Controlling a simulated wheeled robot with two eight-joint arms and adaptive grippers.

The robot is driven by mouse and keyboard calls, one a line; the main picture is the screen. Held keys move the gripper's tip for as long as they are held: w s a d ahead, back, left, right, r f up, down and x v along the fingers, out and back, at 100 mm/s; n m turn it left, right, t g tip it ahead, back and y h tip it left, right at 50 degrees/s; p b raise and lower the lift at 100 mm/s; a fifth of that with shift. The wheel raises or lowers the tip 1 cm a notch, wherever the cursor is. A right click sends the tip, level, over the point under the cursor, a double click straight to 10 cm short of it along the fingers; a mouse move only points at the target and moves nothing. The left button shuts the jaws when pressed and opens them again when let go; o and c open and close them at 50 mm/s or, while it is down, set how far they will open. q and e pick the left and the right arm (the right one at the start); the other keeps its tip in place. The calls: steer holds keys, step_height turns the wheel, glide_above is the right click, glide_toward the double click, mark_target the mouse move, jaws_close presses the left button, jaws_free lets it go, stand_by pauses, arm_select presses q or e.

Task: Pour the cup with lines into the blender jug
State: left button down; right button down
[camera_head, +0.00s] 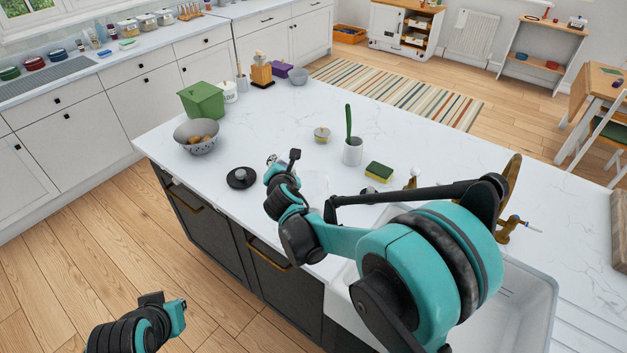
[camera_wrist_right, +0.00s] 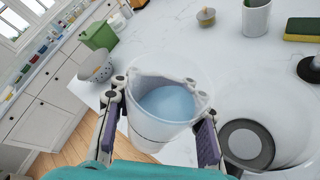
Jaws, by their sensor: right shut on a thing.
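In the right wrist view my right gripper (camera_wrist_right: 160,130) is shut on a whitish translucent cup (camera_wrist_right: 150,128) holding pale blue liquid. A clear jug (camera_wrist_right: 290,115) with a dark round bottom (camera_wrist_right: 247,143) stands to the right of the cup. In the head view the right gripper (camera_head: 282,163) is above the island's near edge, and the clear jug (camera_head: 314,186) shows faintly just right of it. The held cup is mostly hidden there. My left gripper (camera_head: 165,306) is low over the floor, away from the counter.
A sink (camera_head: 530,290) lies right.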

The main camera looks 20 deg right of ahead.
steer(key=shift+s+r+m+y+p, duration=0.1)
steer(key=shift+r+m+y+p, duration=0.2)
steer(key=shift+r+m+y, duration=0.35)
stand_by(0.7)
